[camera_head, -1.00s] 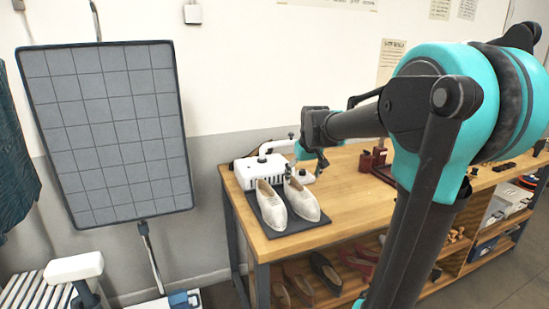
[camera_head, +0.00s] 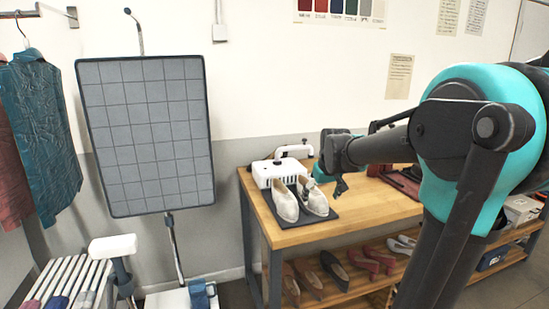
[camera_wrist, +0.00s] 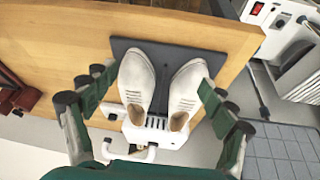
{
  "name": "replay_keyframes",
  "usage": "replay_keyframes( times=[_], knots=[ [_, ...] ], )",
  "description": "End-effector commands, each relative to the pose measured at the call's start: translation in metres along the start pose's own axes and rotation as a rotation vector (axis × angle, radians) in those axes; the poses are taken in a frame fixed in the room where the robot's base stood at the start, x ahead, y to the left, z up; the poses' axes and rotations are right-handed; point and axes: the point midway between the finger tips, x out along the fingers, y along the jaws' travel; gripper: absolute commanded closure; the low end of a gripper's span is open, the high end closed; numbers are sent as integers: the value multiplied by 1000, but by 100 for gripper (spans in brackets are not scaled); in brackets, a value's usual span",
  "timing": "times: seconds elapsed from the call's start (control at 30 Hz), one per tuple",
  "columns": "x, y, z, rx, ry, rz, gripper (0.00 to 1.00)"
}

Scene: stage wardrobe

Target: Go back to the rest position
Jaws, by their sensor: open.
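A pair of off-white lace-up shoes stands side by side on a dark mat (camera_head: 291,221) at the left end of the wooden bench. The left shoe (camera_head: 284,202) and right shoe (camera_head: 313,198) also show in the wrist view, the shoes (camera_wrist: 137,80) lying between my fingers in the picture. My gripper (camera_head: 331,182) is open and empty, just right of and behind the shoes in the head view. Its two fingers spread apart in the wrist view (camera_wrist: 155,92). The exact gap to the shoes is hard to judge.
A white device (camera_head: 279,172) stands behind the shoes. The wooden bench (camera_head: 375,205) has a lower shelf with more shoes (camera_head: 334,270). A tilted gridded panel (camera_head: 148,135) and a slatted rack (camera_head: 72,283) stand left. Garments (camera_head: 42,125) hang far left.

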Motion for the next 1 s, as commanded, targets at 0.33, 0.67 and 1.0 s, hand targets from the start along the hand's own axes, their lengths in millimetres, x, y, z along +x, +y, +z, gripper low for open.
replay_keyframes(
  times=[0.33,0.67,1.0],
  knots=[
    [21,-3,78,56,-7,9,16],
    [56,-15,220,154,-19,23,16],
    [70,-23,288,203,-24,30,16]
  ],
)
